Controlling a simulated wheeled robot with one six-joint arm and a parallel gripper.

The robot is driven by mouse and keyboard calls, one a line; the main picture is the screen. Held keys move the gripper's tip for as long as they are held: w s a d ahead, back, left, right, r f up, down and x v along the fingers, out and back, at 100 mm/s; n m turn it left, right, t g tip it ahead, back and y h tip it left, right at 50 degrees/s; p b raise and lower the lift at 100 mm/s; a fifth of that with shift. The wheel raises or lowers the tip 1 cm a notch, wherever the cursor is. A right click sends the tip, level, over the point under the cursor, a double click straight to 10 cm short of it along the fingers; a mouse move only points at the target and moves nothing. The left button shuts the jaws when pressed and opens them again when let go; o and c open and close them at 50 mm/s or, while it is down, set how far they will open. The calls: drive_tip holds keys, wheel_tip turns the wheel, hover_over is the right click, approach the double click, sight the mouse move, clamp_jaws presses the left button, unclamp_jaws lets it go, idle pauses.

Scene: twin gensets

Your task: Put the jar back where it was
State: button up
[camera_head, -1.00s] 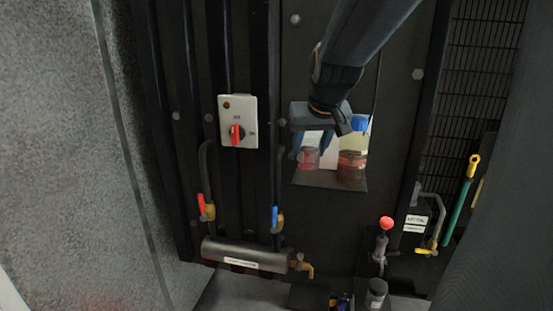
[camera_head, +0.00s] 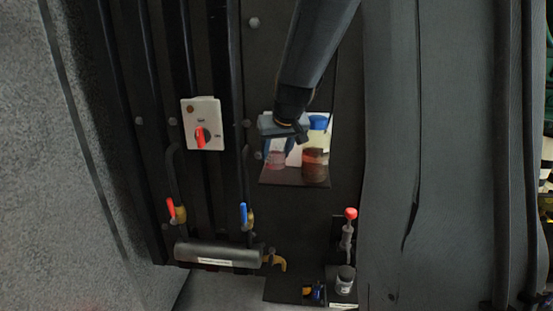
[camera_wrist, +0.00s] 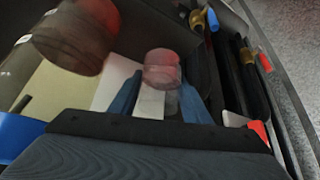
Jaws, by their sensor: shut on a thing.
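A small clear jar with a red lid (camera_wrist: 162,66) is between the blue fingers of my gripper (camera_wrist: 160,98) in the wrist view. In the head view the small jar (camera_head: 276,160) shows as a pinkish shape below my gripper (camera_head: 278,150), at the left of a small shelf (camera_head: 294,178). My gripper is shut on this jar and reaches down from above. I cannot tell whether the jar's base touches the shelf. A larger dark red-brown jar (camera_head: 315,166) stands just right of it and looms at upper left in the wrist view (camera_wrist: 75,38).
A blue-capped container (camera_head: 318,122) is behind the larger jar. A switch box with a red knob (camera_head: 203,124) is left of the shelf. Red (camera_head: 171,207) and blue (camera_head: 243,213) valve handles and a red-knobbed lever (camera_head: 350,214) are lower down. A grey panel (camera_head: 460,170) fills the right.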

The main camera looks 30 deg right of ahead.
sight(276, 160)
wheel_tip(276, 160, down, 2)
drive_tip(key=shift+f+p, duration=0.25)
drive_tip(key=shift+p, duration=0.15)
drive_tip(key=shift+w+d+f, duration=0.15)
drive_tip(key=shift+f, duration=0.1)
drive_tip(key=shift+f, duration=0.1)
drive_tip(key=o, duration=1.2)
